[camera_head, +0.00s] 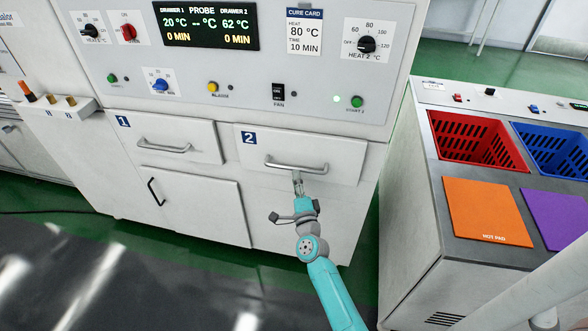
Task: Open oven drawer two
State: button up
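Oven drawer two (345,161) is a white front with a blue "2" label, on the right of the oven. It looks closed, about flush with the cabinet face. Its grey bar handle (283,166) runs across the middle of the front. My gripper (297,178) is at the handle, reaching up from below, with its fingertips at or touching the bar's middle. The fingers are small here and partly merge with the handle, so I cannot tell whether they are closed around it.
Drawer one (206,140) is left of drawer two and looks closed. A cupboard door (200,205) with a black handle is below it. The control panel (190,90) is above. A grey bench (425,200) with red (480,137) and blue (555,148) baskets stands close on the right.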

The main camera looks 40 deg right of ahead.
aim_at(294, 169)
jog(key=shift+x, duration=2.45)
grip_shut()
